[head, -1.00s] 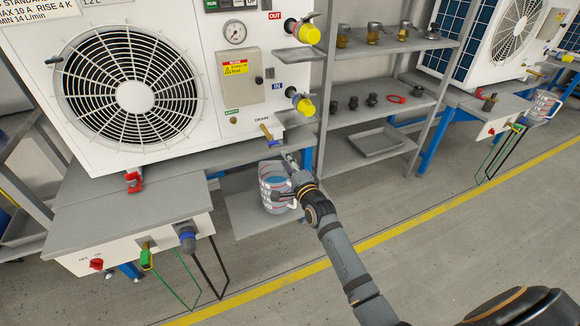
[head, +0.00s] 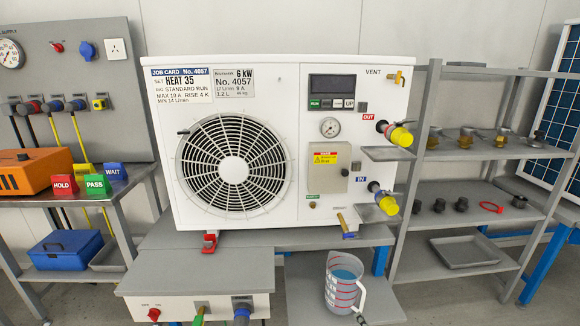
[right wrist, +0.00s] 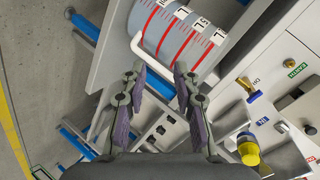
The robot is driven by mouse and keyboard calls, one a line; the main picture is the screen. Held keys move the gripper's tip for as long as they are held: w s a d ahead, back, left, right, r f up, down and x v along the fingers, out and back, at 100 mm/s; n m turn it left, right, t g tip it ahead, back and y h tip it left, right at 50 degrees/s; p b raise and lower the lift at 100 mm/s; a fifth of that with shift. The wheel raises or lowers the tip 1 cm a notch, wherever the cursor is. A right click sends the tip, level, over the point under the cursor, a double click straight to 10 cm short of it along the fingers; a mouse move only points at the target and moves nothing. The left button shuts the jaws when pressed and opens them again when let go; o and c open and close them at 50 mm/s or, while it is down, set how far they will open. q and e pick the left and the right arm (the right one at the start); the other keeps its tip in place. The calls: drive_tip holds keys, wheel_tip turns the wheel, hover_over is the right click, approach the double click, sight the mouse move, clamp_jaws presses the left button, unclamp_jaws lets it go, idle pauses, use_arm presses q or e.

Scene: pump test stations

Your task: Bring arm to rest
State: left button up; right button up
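A clear measuring jug (head: 343,283) with red marks and bluish liquid stands upright on the low grey shelf below the heat pump unit (head: 270,140). Its handle faces right. In the right wrist view the jug (right wrist: 175,30) is close ahead, with its pale handle nearest the fingers. My right gripper (right wrist: 160,73) is open, its two fingers apart around or just short of the handle; I cannot tell whether they touch it. In the head view only a small dark tip, perhaps of this gripper, shows at the bottom edge by the jug. My left gripper is out of view.
Grey shelves (head: 470,185) with small fittings and a tray (head: 465,252) stand at the right. Yellow-capped valves (head: 388,204) stick out from the unit. A left bench holds an orange device (head: 30,170), sign blocks (head: 97,184) and a blue toolbox (head: 66,249).

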drive_tip(key=s+d+f+n+g+h, duration=0.1)
drive_tip(key=s+f+n+g, duration=0.5)
drive_tip(key=s+f, duration=0.8)
drive_tip(key=s+d+f+n+g, duration=0.1)
drive_tip(key=s+f+n+g, duration=0.45)
drive_tip(key=s+f, duration=0.8)
use_arm(q)
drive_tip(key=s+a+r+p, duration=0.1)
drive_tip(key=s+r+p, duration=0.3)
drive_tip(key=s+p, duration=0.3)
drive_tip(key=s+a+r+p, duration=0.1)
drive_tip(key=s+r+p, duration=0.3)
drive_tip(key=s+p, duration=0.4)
drive_tip(key=p, duration=0.7)
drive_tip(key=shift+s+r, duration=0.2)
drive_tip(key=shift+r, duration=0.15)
use_arm(e)
drive_tip(key=s+d+r, duration=0.1)
drive_tip(key=s+r, duration=0.5)
drive_tip(key=s, duration=0.3)
drive_tip(key=s+d+r, duration=0.1)
drive_tip(key=s+r, duration=0.5)
drive_tip(key=s, duration=0.4)
drive_tip(key=shift+d+n, duration=0.2)
drive_tip(key=shift+n, duration=0.25)
